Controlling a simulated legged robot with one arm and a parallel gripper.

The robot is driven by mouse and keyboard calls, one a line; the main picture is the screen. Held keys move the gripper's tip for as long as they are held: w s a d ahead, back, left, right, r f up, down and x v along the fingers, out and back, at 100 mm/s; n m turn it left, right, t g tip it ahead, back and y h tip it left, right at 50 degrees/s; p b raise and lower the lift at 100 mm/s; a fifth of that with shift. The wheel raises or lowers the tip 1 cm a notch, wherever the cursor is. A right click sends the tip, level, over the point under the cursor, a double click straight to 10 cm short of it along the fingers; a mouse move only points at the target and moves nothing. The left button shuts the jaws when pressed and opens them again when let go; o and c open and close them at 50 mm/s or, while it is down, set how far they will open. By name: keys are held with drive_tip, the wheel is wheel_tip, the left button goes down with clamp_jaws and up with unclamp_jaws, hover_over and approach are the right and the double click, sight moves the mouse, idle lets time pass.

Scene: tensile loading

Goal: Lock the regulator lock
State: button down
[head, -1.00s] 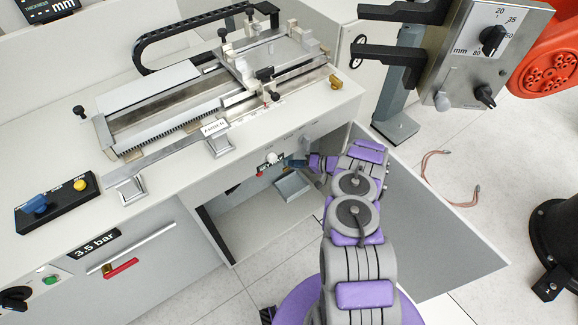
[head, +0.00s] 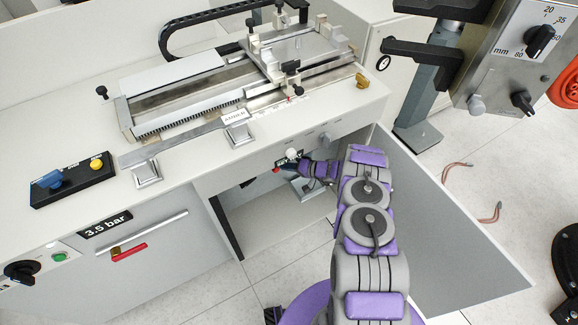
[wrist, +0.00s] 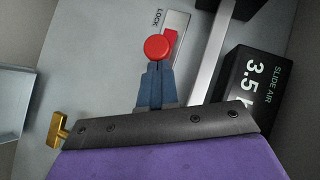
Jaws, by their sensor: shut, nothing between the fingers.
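A red round knob (wrist: 157,47) shows in the wrist view, in front of a slotted light plate (wrist: 177,25) with a red patch, beside the word LOCK. My gripper (wrist: 155,68) has its blue fingers together, with the tips just below the knob; I cannot tell if they touch it. In the head view my gripper (head: 286,168) is small, under the bench top, close to a red part (head: 276,170) and below a white knob (head: 291,154). The fingers hide part of the fixture there.
A black SLIDE AIR display (wrist: 255,90) stands right of the fingers, and a brass piece (wrist: 58,129) lower left. The bench (head: 90,125) overhangs an open recess (head: 270,220); an open door panel (head: 450,230) lies right of my arm. A grey control box (head: 505,60) stands upper right.

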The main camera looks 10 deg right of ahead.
drive_tip(key=a+p, duration=0.1)
drive_tip(key=a, duration=0.1)
drive_tip(key=s+a, duration=0.1)
drive_tip(key=shift+s+a+p, duration=0.15)
drive_tip(key=shift+a+p, duration=0.25)
drive_tip(key=w+d+p+v, duration=0.1)
drive_tip(key=w+p+v, duration=0.1)
drive_tip(key=v, duration=1.1)
drive_tip(key=shift+w+r, duration=0.25)
drive_tip(key=shift+r, duration=0.15)
drive_tip(key=shift+d, duration=0.2)
